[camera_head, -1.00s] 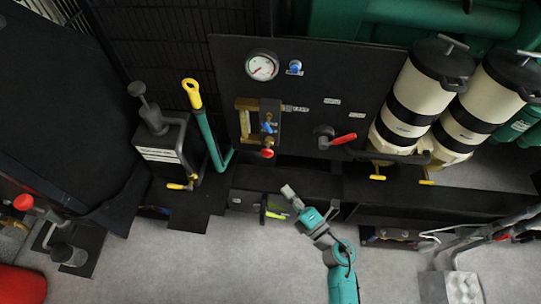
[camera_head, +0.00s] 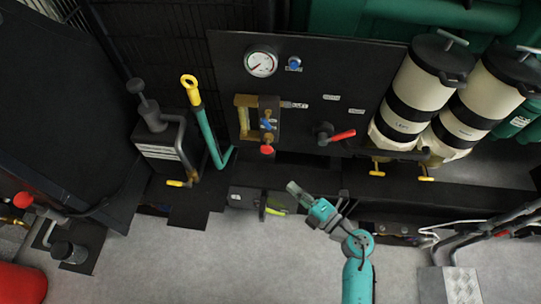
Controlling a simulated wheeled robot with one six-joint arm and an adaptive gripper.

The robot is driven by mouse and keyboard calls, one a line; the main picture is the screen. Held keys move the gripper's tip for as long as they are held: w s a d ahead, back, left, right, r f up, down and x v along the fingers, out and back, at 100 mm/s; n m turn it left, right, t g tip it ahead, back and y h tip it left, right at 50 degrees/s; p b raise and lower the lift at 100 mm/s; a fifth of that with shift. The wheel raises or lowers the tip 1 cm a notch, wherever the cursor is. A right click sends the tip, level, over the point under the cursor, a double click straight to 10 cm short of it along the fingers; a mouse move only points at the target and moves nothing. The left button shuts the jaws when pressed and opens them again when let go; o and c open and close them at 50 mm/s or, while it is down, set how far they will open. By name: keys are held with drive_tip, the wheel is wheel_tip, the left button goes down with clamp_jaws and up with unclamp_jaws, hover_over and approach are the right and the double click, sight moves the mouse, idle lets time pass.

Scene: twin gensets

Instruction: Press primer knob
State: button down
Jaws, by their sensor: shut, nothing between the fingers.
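No readable label names the primer knob, so I cannot tell for sure which part it is. A blue round knob (camera_head: 294,63) sits on the black panel (camera_head: 225,75), right of the gauge. A red knob (camera_head: 267,149) sits below the brass valve assembly (camera_head: 243,118). My gripper (camera_head: 291,187) is shut and empty. In the picture it lies below and right of the red knob, in front of the dark lower ledge, and appears apart from all of these.
A pressure gauge (camera_head: 261,63) is on the panel. A red lever (camera_head: 342,136) sticks out at the panel's lower right. Two cream filter canisters (camera_head: 416,85) stand at right. A teal lever with a yellow grip (camera_head: 190,82) stands at left. Grey floor (camera_head: 190,265) in front is open.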

drive_tip(key=shift+d, duration=0.1)
idle(0.3)
approach(263, 151)
drive_tip(key=a, duration=0.4)
drive_tip(key=shift+w+a, duration=0.15)
drive_tip(key=shift+w, duration=0.8)
drive_tip(key=shift+w+a, duration=0.15)
drive_tip(key=shift+w, duration=0.75)
drive_tip(key=shift+w+d, duration=0.1)
drive_tip(key=shift+w, duration=1.2)
drive_tip(key=shift+r, duration=0.1)
